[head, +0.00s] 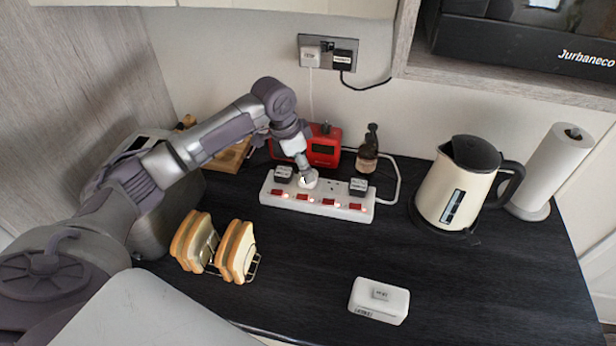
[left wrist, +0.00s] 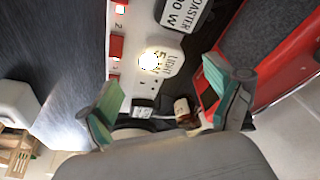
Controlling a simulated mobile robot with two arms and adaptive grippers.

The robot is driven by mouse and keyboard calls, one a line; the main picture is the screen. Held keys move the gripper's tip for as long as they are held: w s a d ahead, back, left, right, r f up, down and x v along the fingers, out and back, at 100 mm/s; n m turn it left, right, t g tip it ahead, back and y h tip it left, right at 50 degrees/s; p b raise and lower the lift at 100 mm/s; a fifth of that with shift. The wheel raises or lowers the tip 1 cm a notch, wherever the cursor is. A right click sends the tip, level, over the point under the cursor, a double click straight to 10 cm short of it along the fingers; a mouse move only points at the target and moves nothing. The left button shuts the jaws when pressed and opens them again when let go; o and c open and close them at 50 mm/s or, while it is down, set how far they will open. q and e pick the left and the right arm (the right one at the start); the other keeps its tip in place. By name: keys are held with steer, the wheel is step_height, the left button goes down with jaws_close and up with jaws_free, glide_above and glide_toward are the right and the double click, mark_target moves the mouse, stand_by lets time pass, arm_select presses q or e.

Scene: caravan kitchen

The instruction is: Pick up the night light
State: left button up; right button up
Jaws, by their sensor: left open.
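The night light (head: 309,182) is a small white rounded plug-in unit on the white power strip (head: 342,208). In the left wrist view, the night light (left wrist: 158,58) has a glowing spot and dark lettering reading "LIGHT", and it sits on the power strip (left wrist: 116,75). My left gripper (head: 303,172) comes down over it from above and partly hides it in the head view. In the left wrist view, my left gripper (left wrist: 168,90) is open, its two green-padded fingers apart with the night light beyond and between them. I cannot tell whether they touch it. My right gripper is not in view.
Black labelled plugs (head: 284,174) (head: 359,185) flank the night light. A red radio (head: 325,145) and brown bottle (head: 368,150) stand behind. A toast rack (head: 215,248) is front left, a white box (head: 379,300) front, a kettle (head: 458,185) and paper roll (head: 553,165) right.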

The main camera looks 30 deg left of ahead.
mark_target(302, 184)
arm_select(q)
steer(key=shift+p+x, duration=0.7)
steer(key=shift+x, duration=1.6)
steer(key=shift+w, duration=0.15)
steer(key=c, duration=1.2)
steer(key=shift+r, duration=0.1)
steer(key=shift+c, duration=0.2)
